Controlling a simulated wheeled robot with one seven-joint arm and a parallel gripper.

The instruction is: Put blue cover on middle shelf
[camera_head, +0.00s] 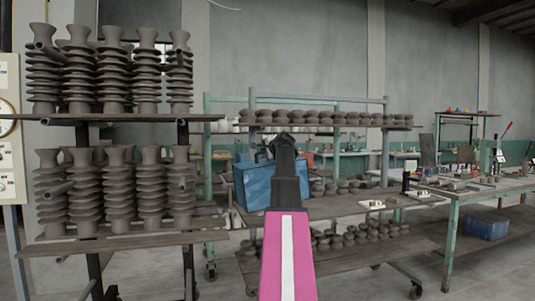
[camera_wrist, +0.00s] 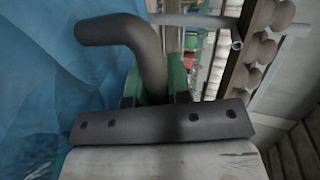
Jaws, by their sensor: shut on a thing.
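The blue cover (camera_head: 254,187) is a boxy, crinkled blue shape at the middle-shelf level of the central rack, just left of my gripper in the head view. It fills the left side of the wrist view (camera_wrist: 40,80), very close. My gripper (camera_wrist: 158,88) is shut around a dark grey bent tube (camera_wrist: 130,32), which curves up and left in front of the blue surface. I cannot tell whether the tube is joined to the cover.
A left rack (camera_head: 120,243) holds several tall ribbed clay insulators. Clay pieces line the central rack's upper shelf (camera_head: 320,128) and lower shelf (camera_head: 345,251). A workbench (camera_head: 490,187) with small items stands at right, with a blue crate (camera_head: 485,228) below.

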